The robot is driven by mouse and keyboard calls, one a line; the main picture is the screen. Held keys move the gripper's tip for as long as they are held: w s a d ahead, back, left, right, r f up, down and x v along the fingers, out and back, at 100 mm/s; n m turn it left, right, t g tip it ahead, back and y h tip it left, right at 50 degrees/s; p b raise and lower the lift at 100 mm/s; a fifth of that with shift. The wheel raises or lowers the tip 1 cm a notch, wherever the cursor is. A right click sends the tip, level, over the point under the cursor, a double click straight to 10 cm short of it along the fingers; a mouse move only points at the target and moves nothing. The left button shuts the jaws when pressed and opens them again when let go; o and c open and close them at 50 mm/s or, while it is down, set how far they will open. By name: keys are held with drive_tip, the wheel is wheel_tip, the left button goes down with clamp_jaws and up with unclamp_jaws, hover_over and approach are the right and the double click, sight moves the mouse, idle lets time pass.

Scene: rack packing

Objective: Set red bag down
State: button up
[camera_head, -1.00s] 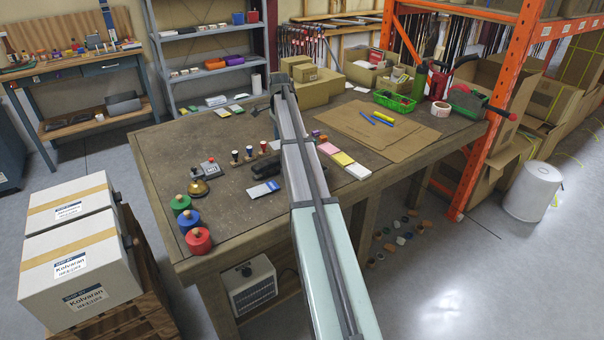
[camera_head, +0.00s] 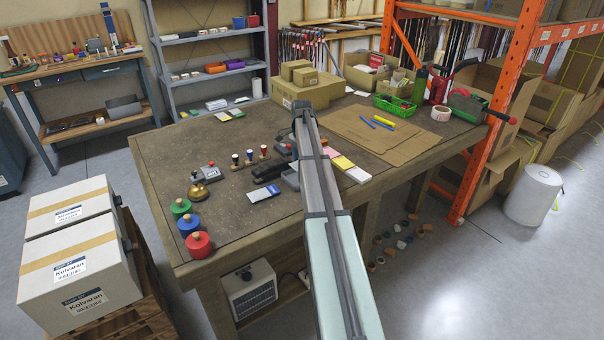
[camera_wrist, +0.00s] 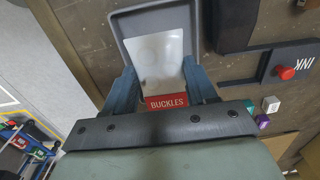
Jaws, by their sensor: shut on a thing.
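The red bag (camera_wrist: 160,60) shows in the wrist view as a pale, clear packet with a red BUCKLES label (camera_wrist: 167,102) at its near end. My gripper (camera_wrist: 161,82) has its two blue-grey fingers on either side of the bag and is shut on it. Behind the bag in this view is a grey tray (camera_wrist: 124,27) with a raised rim. I cannot tell whether the bag touches the tray. In the head view my arm hides the gripper and the bag.
The workbench (camera_head: 165,150) holds a bell (camera_head: 198,192), stamps, coloured note pads and cardboard sheets (camera_head: 365,135). Boxes (camera_head: 305,92) stand at the back. Bare bench top lies left of my arm.

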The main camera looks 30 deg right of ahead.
drive_tip(key=shift+f, duration=2.9)
drive_tip(key=shift+f, duration=0.1)
drive_tip(key=o, duration=1.1)
drive_tip(key=shift+o, duration=0.2)
wheel_tip(320, 180, up, 12)
drive_tip(key=shift+r, duration=0.15)
